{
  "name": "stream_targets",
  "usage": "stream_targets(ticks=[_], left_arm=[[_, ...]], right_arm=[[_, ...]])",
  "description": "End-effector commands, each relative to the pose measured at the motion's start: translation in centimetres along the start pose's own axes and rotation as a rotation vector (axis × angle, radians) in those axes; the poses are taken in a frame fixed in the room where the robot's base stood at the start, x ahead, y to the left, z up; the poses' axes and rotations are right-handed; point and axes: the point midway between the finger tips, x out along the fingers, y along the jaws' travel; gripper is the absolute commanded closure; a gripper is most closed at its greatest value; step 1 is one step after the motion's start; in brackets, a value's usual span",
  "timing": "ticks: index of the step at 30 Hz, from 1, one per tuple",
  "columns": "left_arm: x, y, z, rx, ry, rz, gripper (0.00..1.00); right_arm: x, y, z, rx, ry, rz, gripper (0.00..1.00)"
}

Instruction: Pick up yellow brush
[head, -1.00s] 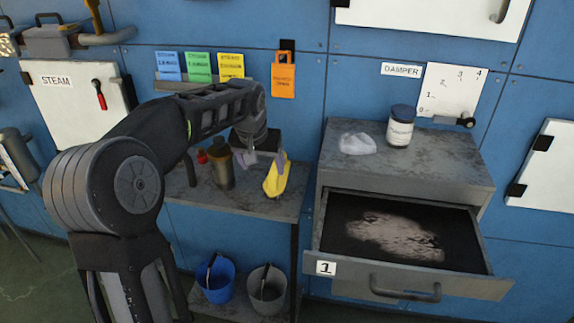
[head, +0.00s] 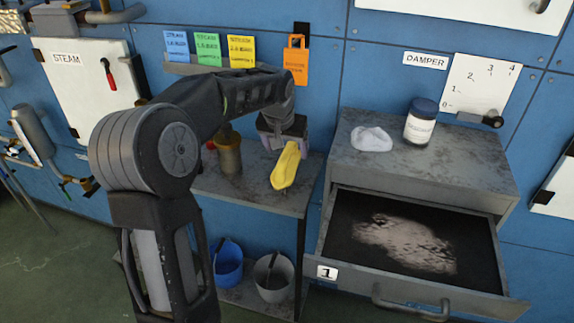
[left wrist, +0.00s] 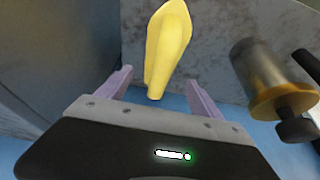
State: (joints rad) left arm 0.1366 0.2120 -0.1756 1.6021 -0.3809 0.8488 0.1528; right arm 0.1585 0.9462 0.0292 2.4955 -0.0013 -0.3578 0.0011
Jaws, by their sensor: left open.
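The yellow brush (head: 286,167) stands out at the right end of the grey shelf top, left of the open drawer. My left gripper (head: 284,137) is just behind its upper end. In the left wrist view the yellow brush (left wrist: 166,45) lies ahead of my open left gripper (left wrist: 158,80), between the lines of its two purple fingers. The near end of the brush reaches between the fingertips, with a gap on both sides. I cannot tell what the brush rests on. My right gripper is not in view.
A brown canister (head: 229,155) stands on the shelf (head: 255,195) left of the brush; it also shows in the left wrist view (left wrist: 268,80). To the right are an open drawer (head: 480,273), a white cloth lump (head: 372,139) and a jar (head: 421,124). Two buckets sit below.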

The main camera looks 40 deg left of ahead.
Motion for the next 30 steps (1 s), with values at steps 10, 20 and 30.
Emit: stream_targets(ticks=[10,20,30], left_arm=[[0.7,0.1,0.1,0.001,-0.003,0.000,0.25],[4.9,0.1,0.1,0.001,-0.003,0.000,0.25],[5.2,0.1,0.0,0.000,0.000,0.001,0.25]], right_arm=[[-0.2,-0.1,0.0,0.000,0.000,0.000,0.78],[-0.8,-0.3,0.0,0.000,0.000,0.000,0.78],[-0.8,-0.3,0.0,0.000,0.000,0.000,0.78]])
